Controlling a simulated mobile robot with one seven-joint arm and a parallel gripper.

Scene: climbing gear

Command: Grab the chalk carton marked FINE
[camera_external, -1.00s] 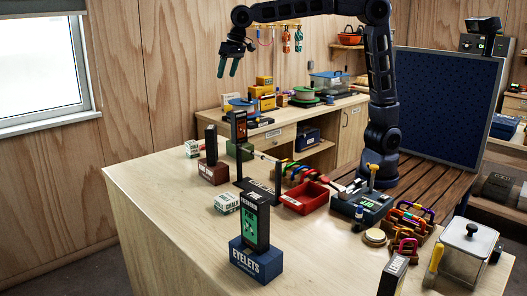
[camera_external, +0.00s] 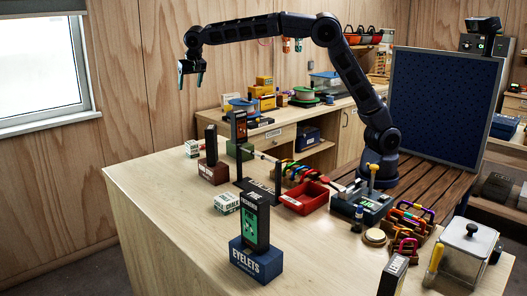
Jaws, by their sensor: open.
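A small white carton with dark and green print, seemingly reading CHALK (camera_external: 227,204), lies on the wooden table left of the red tray. A second small white and green carton (camera_external: 192,149) sits near the table's far left edge. The print is too small to tell which is marked FINE. My gripper (camera_external: 191,82) is open and empty, pointing down. It hangs high in the air, above the second carton in the picture and well apart from both.
A dark upright device stands on the blue EYELETS box (camera_external: 254,262). The red tray (camera_external: 305,198) and carabiner racks stand to the right. The table's front left is clear.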

